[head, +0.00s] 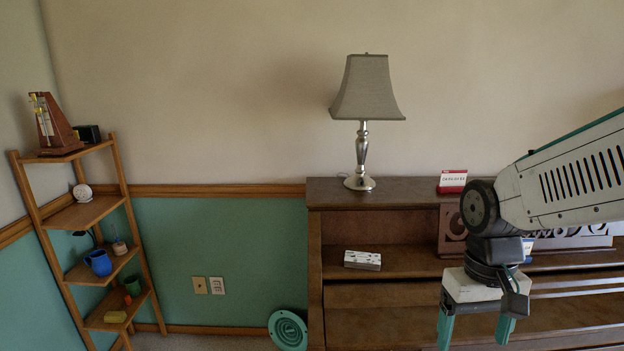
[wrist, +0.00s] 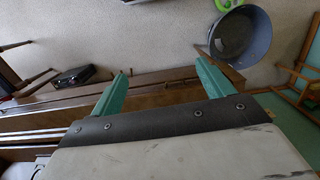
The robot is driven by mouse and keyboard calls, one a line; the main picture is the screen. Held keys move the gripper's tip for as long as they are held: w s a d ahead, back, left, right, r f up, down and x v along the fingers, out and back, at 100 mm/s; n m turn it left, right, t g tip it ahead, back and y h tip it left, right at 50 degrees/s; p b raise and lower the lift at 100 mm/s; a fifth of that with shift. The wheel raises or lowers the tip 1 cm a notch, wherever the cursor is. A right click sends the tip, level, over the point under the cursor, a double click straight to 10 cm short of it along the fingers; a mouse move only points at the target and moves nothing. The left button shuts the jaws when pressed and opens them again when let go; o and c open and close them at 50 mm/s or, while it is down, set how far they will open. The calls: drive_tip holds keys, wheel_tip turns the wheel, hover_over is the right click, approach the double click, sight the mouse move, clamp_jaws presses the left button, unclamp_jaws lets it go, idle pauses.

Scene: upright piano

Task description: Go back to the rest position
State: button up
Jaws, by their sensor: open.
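My gripper (head: 475,332) hangs at the right of the head view, in front of the brown upright piano (head: 370,323), with its teal fingers pointing down. The fingers are spread apart with nothing between them. In the wrist view my gripper (wrist: 160,80) also shows open and empty, above the piano's long wooden edge and the carpet. My arm comes in from the right side of the head view. It hides part of the piano's carved music desk.
A silver lamp (head: 362,150) and a red-and-white card block (head: 452,181) stand on the piano top. A white box (head: 362,260) lies on the ledge below. A corner shelf (head: 87,212) stands left. A grey bin (wrist: 240,37) and black case (wrist: 74,77) are on the floor.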

drive_tip(key=s+d+r+t, duration=0.1)
drive_tip(key=s+r+t, duration=0.1)
drive_tip(key=s+r, duration=0.5)
drive_tip(key=shift+s+r, duration=0.25)
drive_tip(key=shift+s, duration=1.55)
drive_tip(key=shift+d, duration=0.1)
